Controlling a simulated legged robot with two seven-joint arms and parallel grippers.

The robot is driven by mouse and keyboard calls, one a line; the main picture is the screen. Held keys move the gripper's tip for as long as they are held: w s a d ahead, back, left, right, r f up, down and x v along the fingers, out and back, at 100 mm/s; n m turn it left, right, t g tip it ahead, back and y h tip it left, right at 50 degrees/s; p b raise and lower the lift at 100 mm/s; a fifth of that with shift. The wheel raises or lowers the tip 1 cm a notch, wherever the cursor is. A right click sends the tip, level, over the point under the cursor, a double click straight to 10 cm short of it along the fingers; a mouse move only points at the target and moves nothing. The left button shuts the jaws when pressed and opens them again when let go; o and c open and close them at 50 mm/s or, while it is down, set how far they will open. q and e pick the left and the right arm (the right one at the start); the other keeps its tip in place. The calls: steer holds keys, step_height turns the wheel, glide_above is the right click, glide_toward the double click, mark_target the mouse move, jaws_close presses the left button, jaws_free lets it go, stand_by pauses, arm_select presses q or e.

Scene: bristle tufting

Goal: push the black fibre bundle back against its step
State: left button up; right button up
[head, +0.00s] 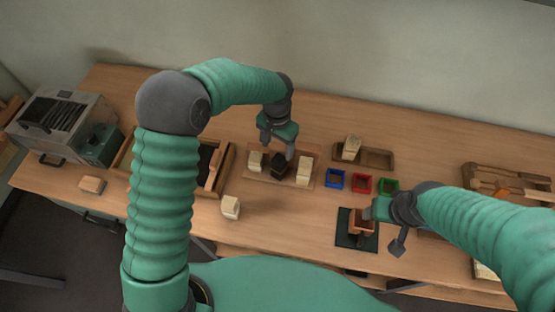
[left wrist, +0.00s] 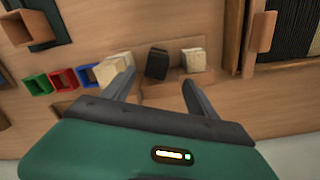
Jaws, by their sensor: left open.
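The black fibre bundle (head: 279,167) stands on a wooden board (head: 262,180) between two pale bundles, one on its left (head: 255,161) and one on its right (head: 303,171). My left gripper (head: 278,149) is open, just above and behind the black bundle in the head view. In the left wrist view, the black bundle (left wrist: 157,64) shows between the open fingers (left wrist: 158,78), with nothing gripped. Whether a finger touches it, and whether it meets its step, I cannot tell. My right gripper (head: 384,226) is beside a brown box (head: 361,222); its jaw state is unclear.
Small blue (head: 335,179), red (head: 361,184) and green (head: 388,186) trays stand right of the board. A loose pale bundle (head: 230,207) lies in front. A wooden tray (head: 377,159) is behind, and a dark green mat (head: 345,238) lies under the brown box.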

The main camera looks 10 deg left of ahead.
mark_target(278, 165)
arm_select(q)
steer(key=f, duration=0.7)
steer(key=d+f+p, duration=0.1)
steer(key=f, duration=0.2)
steer(key=shift+f, duration=0.25)
steer(key=shift+a+f, duration=0.3)
steer(key=shift+f, duration=0.05)
arm_select(e)
steer(key=shift+d+r, duration=0.15)
steer(key=shift+r, duration=0.35)
